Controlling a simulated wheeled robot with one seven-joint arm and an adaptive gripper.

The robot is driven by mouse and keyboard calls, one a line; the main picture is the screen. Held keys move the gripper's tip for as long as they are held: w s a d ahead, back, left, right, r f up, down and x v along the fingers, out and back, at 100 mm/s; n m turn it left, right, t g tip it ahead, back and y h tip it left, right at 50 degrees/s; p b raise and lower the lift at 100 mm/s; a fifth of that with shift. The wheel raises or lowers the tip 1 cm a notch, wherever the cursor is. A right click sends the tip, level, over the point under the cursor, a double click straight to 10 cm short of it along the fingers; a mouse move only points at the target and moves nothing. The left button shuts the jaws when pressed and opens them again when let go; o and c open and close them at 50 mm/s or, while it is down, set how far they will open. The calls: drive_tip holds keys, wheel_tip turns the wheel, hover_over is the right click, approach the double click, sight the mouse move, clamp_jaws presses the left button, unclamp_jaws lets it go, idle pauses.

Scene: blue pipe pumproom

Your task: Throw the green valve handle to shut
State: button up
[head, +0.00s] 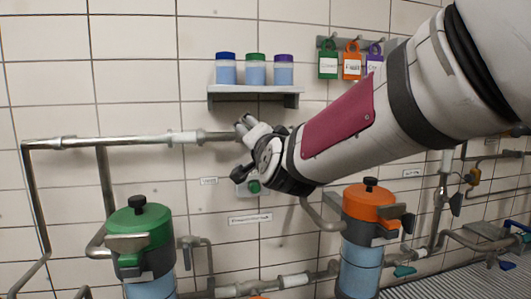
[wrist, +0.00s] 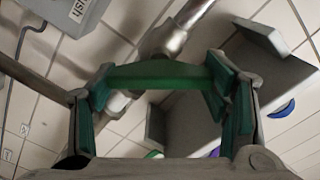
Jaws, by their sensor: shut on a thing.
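The green valve handle (wrist: 158,75) shows in the wrist view as a green bar in front of a metal pipe (wrist: 175,38). It spans the gap between the two fingers of my gripper (wrist: 160,88), which is shut on it. Green surfaces also line the inner sides of both fingers. In the head view my gripper (head: 246,124) is at the right end of the horizontal pipe (head: 120,141), just below the shelf. The handle is hidden there behind my gripper and wrist, so its angle to the pipe is hard to tell.
A wall shelf (head: 225,97) with three lidded jars (head: 255,70) is close above my gripper. Tagged padlocks (head: 328,60) hang at upper right. A box with a green button (head: 254,187) is just below. Green-topped (head: 140,222) and orange-topped (head: 370,203) canisters stand lower.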

drive_tip(key=m+b, duration=0.3)
drive_tip(key=b, duration=0.1)
drive_tip(key=shift+w+f+m, duration=0.1)
drive_tip(key=shift+f+m, duration=0.15)
drive_tip(key=shift+m, duration=0.05)
drive_tip(key=m+b, duration=0.3)
drive_tip(key=m, duration=0.1)
drive_tip(key=shift+d+b, duration=0.1)
drive_tip(key=shift+b, duration=0.3)
drive_tip(key=shift+m, duration=0.3)
drive_tip(key=o, duration=1.2)
drive_tip(key=shift+r, duration=0.1)
drive_tip(key=v, duration=1.2)
